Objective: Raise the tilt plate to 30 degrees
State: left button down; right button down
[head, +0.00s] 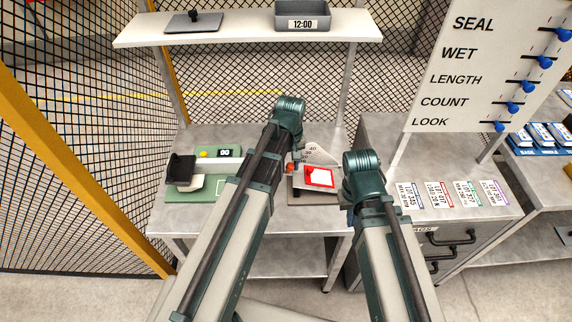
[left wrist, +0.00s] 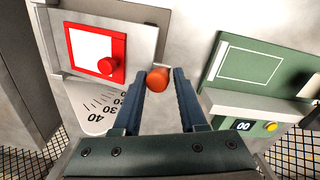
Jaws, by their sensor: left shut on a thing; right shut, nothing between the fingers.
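The tilt plate (head: 328,187) carries a white panel with a red border and a red knob; it also shows in the left wrist view (left wrist: 138,42). Beside it stands a pale angle scale (head: 318,153), with 20, 30 and 40 readable in the left wrist view (left wrist: 84,112). I cannot read the plate's exact angle. An orange knob (head: 290,168) sits at the plate's side. My left gripper (left wrist: 158,82) is shut on this orange knob (left wrist: 157,79) with its fingertips. My right arm is at the right of the plate; its fingers are hidden.
A green device (head: 222,153) with a display stands left of the plate on the bench. A shelf (head: 245,33) with a grey bin (head: 302,13) is above. Labelled cards (head: 438,194) lie on the right cabinet, below a slider board (head: 480,70).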

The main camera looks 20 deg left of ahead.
pick_arm(q)
jog(key=shift+w+d+r+p, duration=0.2)
jog(key=shift+d+r+p, duration=0.55)
jog(key=shift+r, duration=0.2)
jog(key=shift+w+d+r+p, duration=0.2)
jog(key=shift+d+r+p, duration=0.55)
jog(key=shift+r, duration=0.2)
jog(key=c, duration=0.7)
grip_release()
jog(key=shift+d, duration=0.1)
jog(key=shift+o, duration=0.4)
jog(key=shift+w+d+f, duration=0.1)
jog(key=shift+w+d, duration=0.05)
notch_tip(320, 180, up, 14)
jog(key=p, duration=1.3)
jog(key=shift+a+p, duration=0.25)
jog(key=shift+p, duration=0.15)
